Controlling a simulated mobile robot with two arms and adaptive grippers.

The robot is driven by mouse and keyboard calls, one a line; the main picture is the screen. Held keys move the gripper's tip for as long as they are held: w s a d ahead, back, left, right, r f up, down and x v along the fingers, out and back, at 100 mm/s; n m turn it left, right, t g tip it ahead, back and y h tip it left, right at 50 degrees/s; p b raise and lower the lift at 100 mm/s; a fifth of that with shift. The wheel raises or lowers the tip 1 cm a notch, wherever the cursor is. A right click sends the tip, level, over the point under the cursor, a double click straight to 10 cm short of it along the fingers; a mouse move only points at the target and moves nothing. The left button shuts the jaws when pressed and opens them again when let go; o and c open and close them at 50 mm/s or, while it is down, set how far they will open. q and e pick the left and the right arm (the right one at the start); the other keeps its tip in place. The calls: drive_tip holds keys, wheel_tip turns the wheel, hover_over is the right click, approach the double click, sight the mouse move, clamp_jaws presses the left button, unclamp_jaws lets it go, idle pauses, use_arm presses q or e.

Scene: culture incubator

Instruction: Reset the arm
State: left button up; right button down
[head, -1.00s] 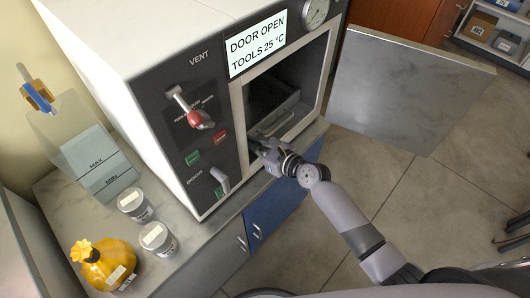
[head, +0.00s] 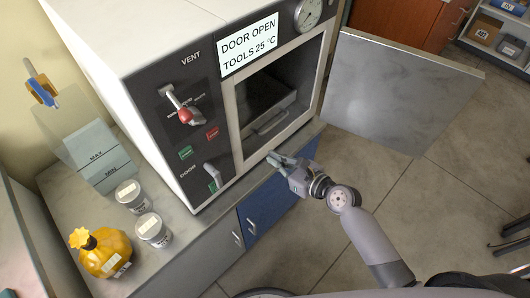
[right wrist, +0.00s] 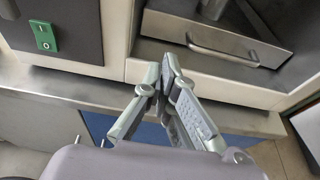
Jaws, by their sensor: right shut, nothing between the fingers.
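My right gripper (head: 273,158) is shut and empty, in front of the lower edge of the incubator's opening. It also shows in the right wrist view (right wrist: 168,62), with its fingers together before the front ledge. My right arm comes in from the lower right. The incubator (head: 170,95) stands with its door (head: 400,90) swung wide open to the right. Inside is a metal tray or drawer (head: 268,110) with a handle, which also shows in the right wrist view (right wrist: 215,45). My left gripper is not in view.
Two lidded jars (head: 153,230), a yellow bottle (head: 105,255) and a water container (head: 100,160) stand at left. Floor (head: 390,190) is clear below the door.

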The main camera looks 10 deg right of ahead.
drive_tip(key=s+d+f+n+g+h, duration=0.1)
drive_tip(key=s+d+f+n+h, duration=0.2)
drive_tip(key=f, duration=0.6)
drive_tip(key=s+d+f+n+g+h, duration=0.15)
drive_tip(key=s+d+f+n, duration=0.3)
drive_tip(key=f, duration=0.45)
drive_tip(key=s+d+f+n+g+h, duration=0.1)
drive_tip(key=s+d+f+n+g, duration=0.1)
drive_tip(key=s+f+n, duration=0.5)
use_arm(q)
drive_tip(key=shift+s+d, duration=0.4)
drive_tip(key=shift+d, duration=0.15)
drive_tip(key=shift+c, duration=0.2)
use_arm(e)
drive_tip(key=s+d+f+n+g+h, duration=0.1)
drive_tip(key=s+d+f+n+g, duration=0.1)
drive_tip(key=s+f+n, duration=0.6)
drive_tip(key=s+d+f+n+g+h, duration=0.2)
drive_tip(key=s+f+n, duration=0.6)
drive_tip(key=s, duration=1.1)
wheel_tip(320, 180, down, 2)
drive_tip(key=shift+s+d+f+g, duration=0.2)
drive_tip(key=shift+s+d+g, duration=0.2)
drive_tip(key=shift+d+g, duration=0.5)
